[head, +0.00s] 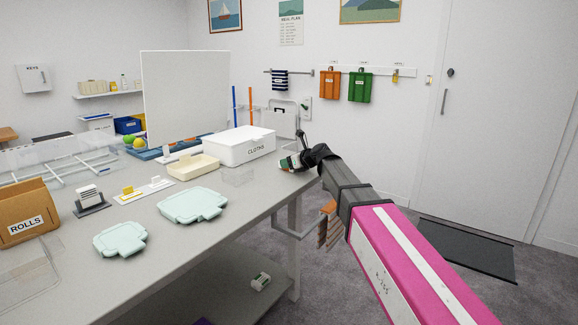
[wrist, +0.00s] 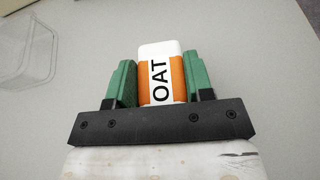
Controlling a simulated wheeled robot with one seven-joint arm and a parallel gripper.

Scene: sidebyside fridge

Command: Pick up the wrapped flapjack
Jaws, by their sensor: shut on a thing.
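The wrapped flapjack (wrist: 161,72) is a white and orange block with "OAT" in black letters, in the middle of the wrist view. My gripper (wrist: 160,82) is shut on it, with a green finger against each side. The flapjack is too small and too covered by the gripper to make out clearly there. I cannot tell whether it touches the table top.
The grey table (head: 232,200) holds a white "CLOTHS" box (head: 238,150), a cream tray (head: 193,169), pale green lids (head: 193,206) and a "ROLLS" box (head: 27,220). A clear container (wrist: 28,50) is left of my gripper in the wrist view. Floor is open right of the table.

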